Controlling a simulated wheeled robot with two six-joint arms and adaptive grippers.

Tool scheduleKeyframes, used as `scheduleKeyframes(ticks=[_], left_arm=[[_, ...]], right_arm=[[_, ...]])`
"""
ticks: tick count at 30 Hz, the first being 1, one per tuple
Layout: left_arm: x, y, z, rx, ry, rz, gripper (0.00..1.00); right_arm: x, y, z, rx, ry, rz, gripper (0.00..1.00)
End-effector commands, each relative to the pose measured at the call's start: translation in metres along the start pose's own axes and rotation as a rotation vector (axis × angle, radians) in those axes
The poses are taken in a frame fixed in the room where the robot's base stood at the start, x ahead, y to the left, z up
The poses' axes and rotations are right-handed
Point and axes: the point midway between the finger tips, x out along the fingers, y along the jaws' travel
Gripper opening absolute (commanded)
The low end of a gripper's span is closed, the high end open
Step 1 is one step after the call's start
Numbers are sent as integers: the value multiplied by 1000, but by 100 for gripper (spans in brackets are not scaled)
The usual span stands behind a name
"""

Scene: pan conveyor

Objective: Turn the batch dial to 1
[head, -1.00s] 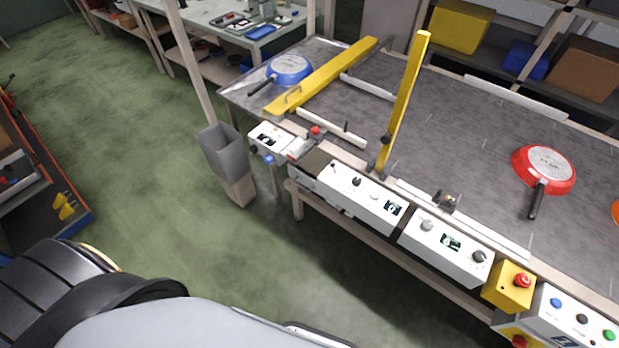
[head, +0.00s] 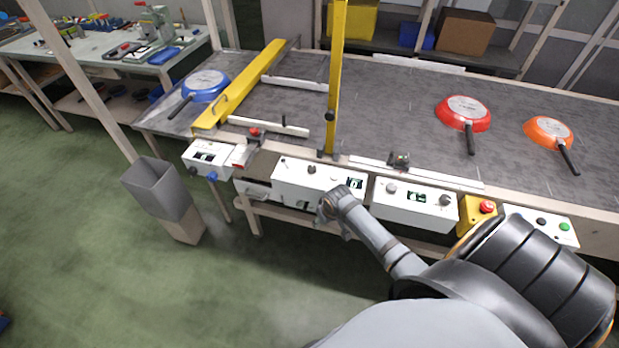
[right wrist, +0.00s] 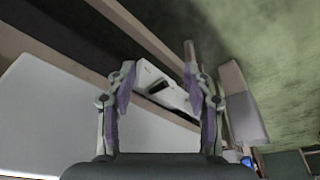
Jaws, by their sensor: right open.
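White control boxes line the conveyor's front edge in the head view. The middle box (head: 292,180) has a dark knob (head: 312,170) and a small display. The box to its right (head: 412,204) has a grey knob (head: 391,188), a display and a dark knob (head: 445,200). The labels are too small to read, so I cannot tell which knob is the batch dial. My right gripper (head: 328,205) is just in front of the middle box's lower right part. In the right wrist view its two fingers (right wrist: 161,80) are apart, with nothing held between them. My left gripper is out of view.
A blue pan (head: 207,82), a red pan (head: 463,112) and an orange pan (head: 549,132) lie on the conveyor (head: 390,105). Yellow bars stand across it. A red stop button (head: 487,207) is on a yellow box. A grey bin (head: 155,188) stands at left.

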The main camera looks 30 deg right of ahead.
Motion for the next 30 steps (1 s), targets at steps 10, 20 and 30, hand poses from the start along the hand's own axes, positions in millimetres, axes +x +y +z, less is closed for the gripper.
scheduleKeyframes(ticks=[10, 20, 30], left_arm=[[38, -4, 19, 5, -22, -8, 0], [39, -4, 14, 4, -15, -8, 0], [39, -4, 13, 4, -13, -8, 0]], right_arm=[[-138, -1, -102, -64, 70, -23, 52], [-182, 37, -158, 16, 88, -36, 52], [-147, 35, -160, 20, 83, -42, 52]])
